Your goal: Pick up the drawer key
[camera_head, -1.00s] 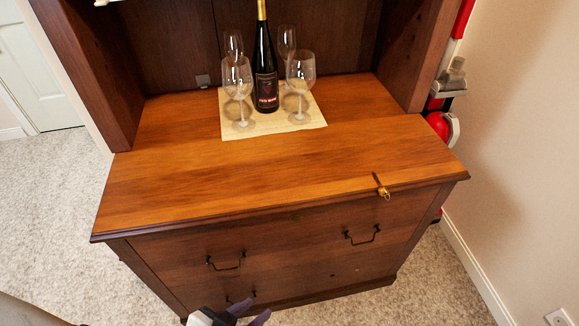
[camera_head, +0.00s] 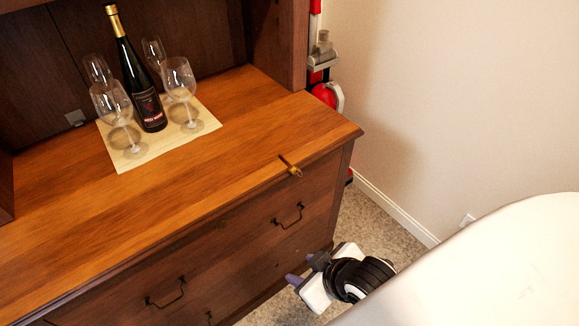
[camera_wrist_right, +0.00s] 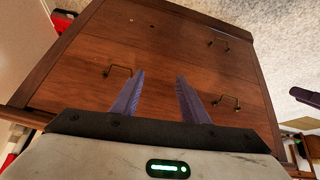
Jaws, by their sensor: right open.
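The small brass drawer key (camera_head: 290,166) lies on the hutch's wooden top (camera_head: 215,165), near its front edge towards the right end. My right gripper (camera_head: 298,270) is in front of the hutch, below and apart from the key. In the right wrist view its two purple fingers (camera_wrist_right: 160,98) are spread with nothing between them, facing the drawer fronts. I cannot make out the key in the right wrist view.
A wine bottle (camera_head: 142,85) and several wine glasses stand on a pale mat (camera_head: 138,159) at the back. Dark drawer handles (camera_head: 288,214) stick out from the front. A wall (camera_head: 440,90) is to the right. The top around the key is clear.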

